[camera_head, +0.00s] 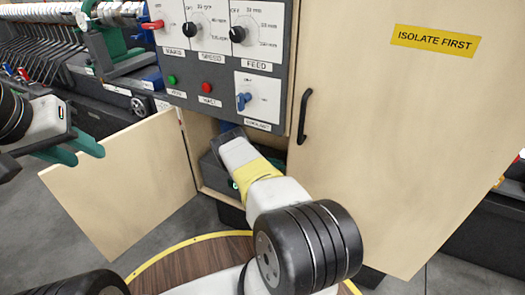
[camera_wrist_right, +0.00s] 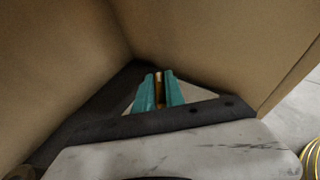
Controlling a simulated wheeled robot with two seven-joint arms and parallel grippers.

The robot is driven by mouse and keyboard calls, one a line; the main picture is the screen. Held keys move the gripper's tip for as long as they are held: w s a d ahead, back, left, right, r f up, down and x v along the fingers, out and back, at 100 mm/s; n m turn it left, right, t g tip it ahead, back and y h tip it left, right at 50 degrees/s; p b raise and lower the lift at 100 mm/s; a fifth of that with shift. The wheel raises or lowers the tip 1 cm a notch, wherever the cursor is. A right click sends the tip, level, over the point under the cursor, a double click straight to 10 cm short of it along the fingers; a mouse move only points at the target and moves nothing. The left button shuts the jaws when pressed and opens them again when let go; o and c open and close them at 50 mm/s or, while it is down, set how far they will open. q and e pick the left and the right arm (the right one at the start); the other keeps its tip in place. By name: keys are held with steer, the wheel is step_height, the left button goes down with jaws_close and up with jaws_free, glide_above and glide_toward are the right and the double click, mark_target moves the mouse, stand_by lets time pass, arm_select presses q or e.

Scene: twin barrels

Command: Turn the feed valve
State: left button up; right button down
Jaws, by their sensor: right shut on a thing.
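My right arm reaches into the open cabinet (camera_head: 190,150) below the control panel, and its fingertips are hidden there in the head view. In the right wrist view my right gripper (camera_wrist_right: 160,90) is shut on a narrow brass-coloured piece (camera_wrist_right: 158,88) between its teal fingers. Too little of that piece shows to tell whether it is the feed valve. A black knob (camera_head: 237,34) labelled FEED is on the panel, above the arm and apart from it. My left gripper (camera_head: 78,148) is open and empty at the far left, in front of the machinery.
The grey panel (camera_head: 222,100) also carries other knobs, green and red buttons and a blue switch (camera_head: 243,101). A wooden door (camera_head: 120,185) stands swung open at the left. A large closed wooden door (camera_head: 400,130) bears a yellow "ISOLATE FIRST" label. Wooden walls closely surround the right gripper.

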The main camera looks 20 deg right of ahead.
steer(key=shift+r+m+g, duration=0.1)
steer(key=shift+m+g, duration=0.4)
stand_by(0.4)
steer(key=c, duration=1.4)
jaws_free()
steer(key=shift+v, duration=3.9)
steer(key=shift+c, duration=0.3)
